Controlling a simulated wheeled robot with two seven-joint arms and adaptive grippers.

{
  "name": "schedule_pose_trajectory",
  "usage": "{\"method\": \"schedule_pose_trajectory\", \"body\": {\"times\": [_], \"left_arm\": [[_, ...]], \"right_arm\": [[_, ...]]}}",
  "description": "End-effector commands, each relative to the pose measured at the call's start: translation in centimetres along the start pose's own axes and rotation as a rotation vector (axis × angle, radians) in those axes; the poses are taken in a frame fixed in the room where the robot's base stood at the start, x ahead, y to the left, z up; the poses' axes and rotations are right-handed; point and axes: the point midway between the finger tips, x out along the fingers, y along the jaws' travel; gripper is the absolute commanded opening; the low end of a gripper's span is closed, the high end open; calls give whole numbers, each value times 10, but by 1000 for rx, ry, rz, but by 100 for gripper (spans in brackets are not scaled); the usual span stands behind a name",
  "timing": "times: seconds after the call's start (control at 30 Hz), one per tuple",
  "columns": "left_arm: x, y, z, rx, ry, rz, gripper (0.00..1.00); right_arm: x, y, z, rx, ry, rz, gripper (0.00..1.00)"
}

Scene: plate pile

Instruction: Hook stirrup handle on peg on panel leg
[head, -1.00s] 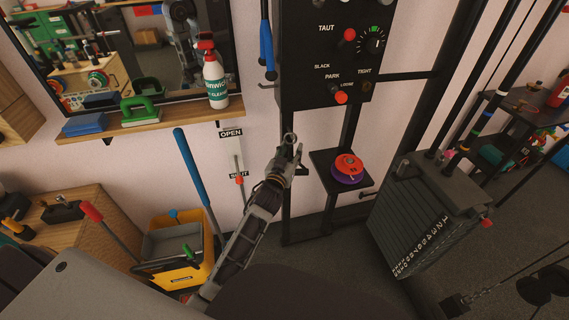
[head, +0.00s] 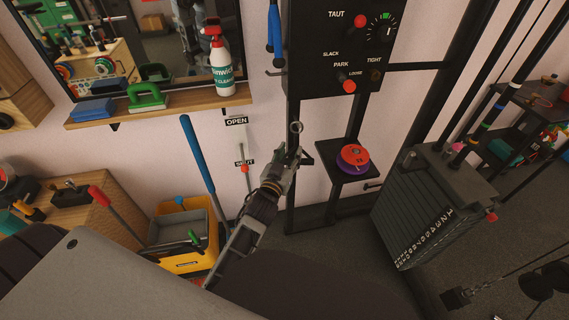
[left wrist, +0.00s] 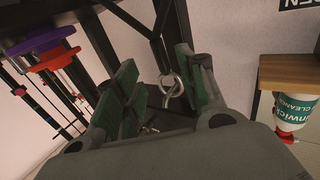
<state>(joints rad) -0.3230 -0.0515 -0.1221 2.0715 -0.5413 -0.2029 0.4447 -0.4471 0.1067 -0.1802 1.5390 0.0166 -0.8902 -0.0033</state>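My left gripper (head: 287,157) is in front of the panel's left leg (head: 292,185), below the control box. My right gripper is not in view.
Blue grips (head: 275,35) hang above the peg. A small shelf (head: 357,172) with red and purple discs (head: 353,158) is right of my gripper. A wooden ledge (head: 160,112) holds a spray bottle (head: 221,66). A weight stack (head: 425,215) stands right, a yellow bucket (head: 188,262) lower left.

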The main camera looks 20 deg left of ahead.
Motion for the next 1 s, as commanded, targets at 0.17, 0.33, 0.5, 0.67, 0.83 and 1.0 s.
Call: {"method": "schedule_pose_trajectory", "body": {"times": [0.17, 0.33, 0.5, 0.67, 0.83, 1.0], "left_arm": [[-15, 0, 0, 0, -2, -1, 40], [-28, 0, 0, -1, -1, 0, 40], [-38, 0, 0, -1, -1, 0, 40], [-42, 0, 0, 0, -1, -1, 40], [-43, 0, 0, 0, 0, -1, 40], [-43, 0, 0, 0, 0, -1, 40]], "right_arm": [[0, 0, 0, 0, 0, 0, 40], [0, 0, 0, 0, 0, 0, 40], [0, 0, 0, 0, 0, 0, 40], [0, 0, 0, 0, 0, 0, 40], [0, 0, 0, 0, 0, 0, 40], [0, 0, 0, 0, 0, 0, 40]]}}
